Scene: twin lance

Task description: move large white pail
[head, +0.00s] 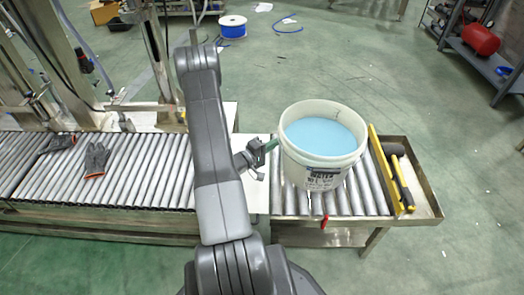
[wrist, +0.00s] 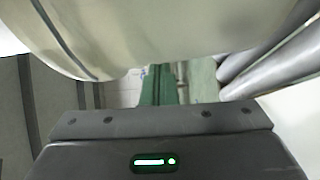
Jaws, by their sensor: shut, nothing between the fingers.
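The large white pail (head: 300,160) stands upright on the short roller section at the right, holding light blue liquid, with a printed label on its front. In the wrist view its pale side (wrist: 170,30) fills the top of the picture. My gripper (head: 271,145) is at the left side of the pail, its green fingers right against or very near the wall; I cannot tell if they touch. The fingers (wrist: 158,85) are shut and empty, below the pail's wall in the wrist view.
A yellow level (head: 384,170) and a black-headed mallet (head: 400,175) lie right of the pail. A long roller conveyor (head: 130,180) with dark gloves (head: 96,160) runs left. A white plate (head: 255,185) lies between the roller sections. A red handle (head: 324,222) hangs at the front edge.

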